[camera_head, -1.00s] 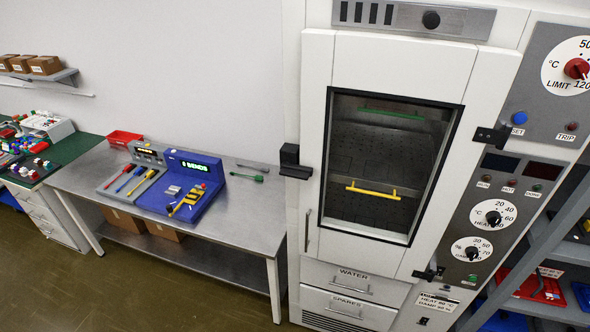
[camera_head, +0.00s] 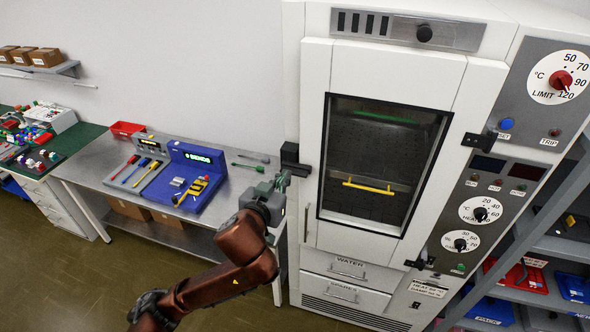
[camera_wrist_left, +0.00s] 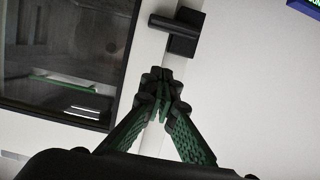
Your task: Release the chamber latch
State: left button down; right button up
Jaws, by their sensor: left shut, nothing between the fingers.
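The chamber (camera_head: 385,60) is a tall white cabinet with a dark window in its door. The black chamber latch (camera_head: 293,158) sits on the door's left edge; it also shows in the left wrist view (camera_wrist_left: 185,30), its handle pointing left over the door. My left gripper (camera_head: 284,180) is just below and left of the latch in the head view. In the left wrist view its green-padded fingers (camera_wrist_left: 160,100) are shut and empty, a short gap from the latch. The door appears closed. My right gripper is not in view.
A steel bench (camera_head: 95,165) on the left holds a blue bending device (camera_head: 190,170) and hand tools. A control panel with dials (camera_head: 480,209) is right of the door. Shelves with red and blue trays stand at far right.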

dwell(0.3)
pick_arm(q)
jog(key=p, duration=0.2)
send_near(300, 165)
jog(key=w+d+r, duration=0.1)
jog(key=w+r, duration=0.2)
jog(key=w, duration=0.1)
jog(key=shift+d+f+p, duration=0.25)
jog(key=shift+f+p, duration=0.1)
jog(key=shift+f, duration=1.75)
jog(key=shift+a, duration=0.1)
